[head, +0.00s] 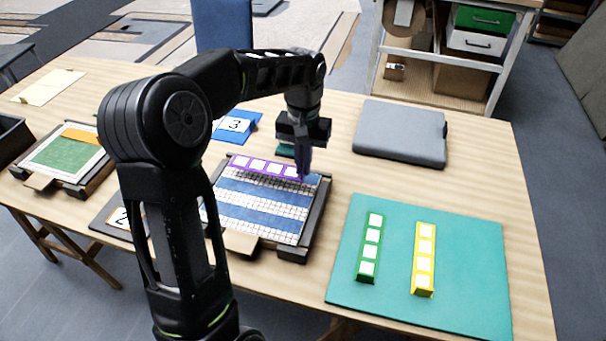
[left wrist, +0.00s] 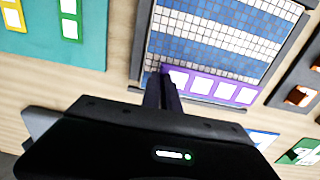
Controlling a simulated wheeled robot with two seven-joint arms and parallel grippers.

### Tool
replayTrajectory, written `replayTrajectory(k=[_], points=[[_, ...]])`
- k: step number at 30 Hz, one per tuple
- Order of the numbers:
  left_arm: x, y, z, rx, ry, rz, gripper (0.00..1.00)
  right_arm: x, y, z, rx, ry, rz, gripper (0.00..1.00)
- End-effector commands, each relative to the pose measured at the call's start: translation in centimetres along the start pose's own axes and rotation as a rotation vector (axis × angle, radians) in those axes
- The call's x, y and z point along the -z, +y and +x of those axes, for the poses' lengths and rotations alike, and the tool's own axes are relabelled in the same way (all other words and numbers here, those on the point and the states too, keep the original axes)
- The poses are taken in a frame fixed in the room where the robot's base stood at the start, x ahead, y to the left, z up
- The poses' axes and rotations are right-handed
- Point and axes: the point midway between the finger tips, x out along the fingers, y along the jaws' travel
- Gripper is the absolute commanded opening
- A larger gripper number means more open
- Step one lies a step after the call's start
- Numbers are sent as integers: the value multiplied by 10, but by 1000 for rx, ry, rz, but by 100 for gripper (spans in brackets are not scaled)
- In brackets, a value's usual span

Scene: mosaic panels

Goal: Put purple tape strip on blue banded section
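The purple tape strip (head: 265,167) with white squares is at the far edge of the blue-and-white banded panel (head: 262,206). In the left wrist view the strip (left wrist: 211,88) runs along the edge of the panel (left wrist: 215,38), slightly askew to it. I cannot tell whether it touches the surface. My left gripper (head: 304,172) points down at the strip's right end in the head view. In the left wrist view its fingers (left wrist: 164,78) are close together on the strip's end. My right gripper is not in view.
A teal mat (head: 457,262) holds a green strip (head: 370,249) and a yellow strip (head: 424,260). A grey case (head: 402,133) lies behind. A green-and-orange panel (head: 64,156) is at the left. A blue card marked 3 (head: 236,125) and a card marked 2 (head: 121,218) lie near the banded panel.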

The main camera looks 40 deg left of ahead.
Motion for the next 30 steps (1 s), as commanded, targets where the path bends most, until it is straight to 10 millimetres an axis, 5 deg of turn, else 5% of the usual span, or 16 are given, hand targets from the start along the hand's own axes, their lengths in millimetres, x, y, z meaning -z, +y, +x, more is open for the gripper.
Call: replayTrajectory(k=[9,22,30], points=[[-1,0,36,1,-3,0,0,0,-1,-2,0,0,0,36],[-1,0,42,0,-1,0,0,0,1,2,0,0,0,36],[0,0,41,0,-1,0,25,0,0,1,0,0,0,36]])
